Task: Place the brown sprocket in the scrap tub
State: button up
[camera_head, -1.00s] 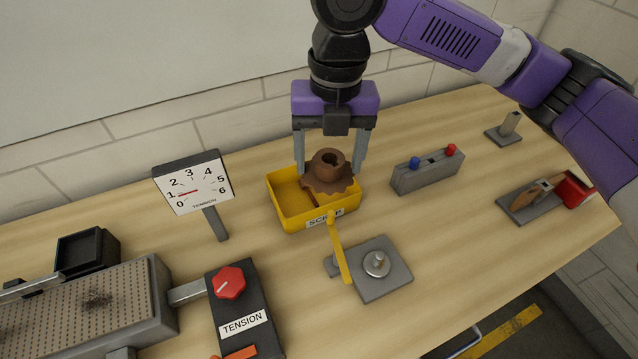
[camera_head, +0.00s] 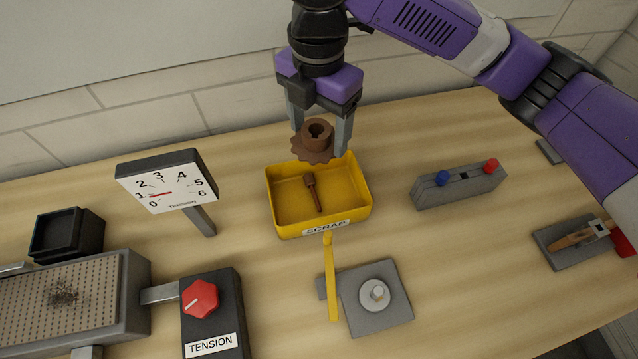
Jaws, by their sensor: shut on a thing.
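The brown sprocket (camera_head: 312,150) is a toothed wheel with a raised hub. My gripper (camera_head: 320,142) points down and is shut on it, one finger at each side. The sprocket is held above the back edge of the yellow scrap tub (camera_head: 353,206), overlapping its back rim in the picture. Its exact height over the tub cannot be told. The tub is open at the top and bears a SCRAP label on its front. A small brown stick-like part (camera_head: 313,192) lies inside it.
A tension gauge (camera_head: 165,184) stands left of the tub. A grey block with blue and red knobs (camera_head: 459,187) is to the right. In front are a grey plate with a round post (camera_head: 377,297) and a yellow lever (camera_head: 332,277). A tension dial box (camera_head: 211,318) stands front left.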

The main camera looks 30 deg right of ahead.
notch_tip(320, 180, down, 16)
jog(key=shift+f+p, duration=0.15)
jog(key=shift+p, duration=0.15)
jog(key=shift+f, duration=0.1)
jog(key=shift+f+b, duration=0.25)
jog(key=shift+b, duration=0.05)
jog(key=o, duration=1.5)
jog(key=shift+c, duration=0.2)
jog(key=shift+r, duration=0.1)
notch_tip(320, 180, up, 13)
jog(key=shift+f, duration=0.2)
